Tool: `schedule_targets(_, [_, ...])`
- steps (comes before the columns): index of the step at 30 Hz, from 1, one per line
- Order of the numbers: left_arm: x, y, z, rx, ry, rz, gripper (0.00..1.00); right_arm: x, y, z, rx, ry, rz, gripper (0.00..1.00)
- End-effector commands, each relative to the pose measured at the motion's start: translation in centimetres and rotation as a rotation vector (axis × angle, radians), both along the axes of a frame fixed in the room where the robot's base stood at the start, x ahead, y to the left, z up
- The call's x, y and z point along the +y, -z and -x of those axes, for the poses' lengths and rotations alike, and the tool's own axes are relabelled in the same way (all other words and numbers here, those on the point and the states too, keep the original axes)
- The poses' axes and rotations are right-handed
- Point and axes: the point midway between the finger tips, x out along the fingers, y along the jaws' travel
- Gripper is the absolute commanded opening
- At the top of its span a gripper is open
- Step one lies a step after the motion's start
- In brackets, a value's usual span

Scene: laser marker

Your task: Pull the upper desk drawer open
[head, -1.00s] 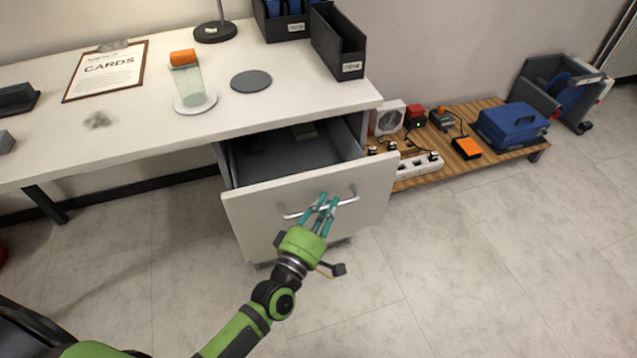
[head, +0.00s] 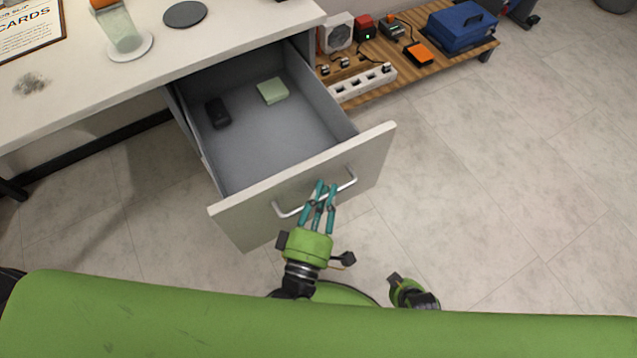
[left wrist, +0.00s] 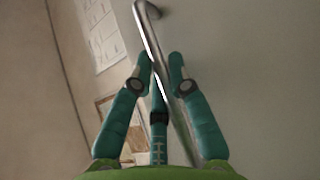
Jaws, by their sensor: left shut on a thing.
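The upper desk drawer (head: 262,130) stands well out from the desk, with its grey inside showing. A dark object (head: 217,113) and a pale green block (head: 272,91) lie in it. Its white front (head: 240,222) carries a metal bar handle (head: 345,183). My left gripper (head: 319,194) has its teal fingers shut on the handle near its middle. In the left wrist view the handle (left wrist: 149,30) runs between the fingers (left wrist: 164,75). My right gripper (head: 402,287) seems to show only in part at the lower right, and its fingers cannot be made out.
The white desk top (head: 190,50) bears a glass (head: 117,28) on a white coaster, a dark disc (head: 185,14) and a clipboard (head: 30,30). A low wooden platform (head: 400,70) with a power strip (head: 362,87) and a blue toolbox (head: 461,27) stands right of the desk. The floor at right is clear.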

Motion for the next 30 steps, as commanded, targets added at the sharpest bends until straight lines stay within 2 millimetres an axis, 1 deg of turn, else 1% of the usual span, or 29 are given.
schedule_targets(10, [0.0,0.0,0.1,0.000,0.000,-0.003,0.00,0.0,0.0,0.0,0.000,0.000,0.000,0.00])
schedule_targets(11, [0.0,0.0,0.1,0.000,0.000,-0.003,0.30,0.0,0.0,0.0,0.000,0.000,0.000,0.00])
schedule_targets(20, [0.0,0.0,0.1,0.001,0.000,-0.001,0.30,0.0,0.0,-0.1,0.000,0.000,0.000,0.00])
schedule_targets(23, [0.1,0.1,0.4,0.001,0.000,-0.001,0.30,0.0,-0.1,-0.1,-0.002,0.000,0.000,0.00])
schedule_targets(26, [0.3,0.3,1.5,0.003,0.001,-0.003,0.30,0.0,0.0,-0.1,-0.001,0.000,0.001,0.00])
schedule_targets(29, [0.6,0.6,3.4,0.005,0.002,-0.003,0.30,0.0,0.0,-0.1,-0.001,0.000,0.001,0.00])
schedule_targets(30, [0.8,0.7,4.3,0.005,0.003,-0.002,0.30,0.0,0.0,-0.1,-0.001,0.000,0.001,0.00])
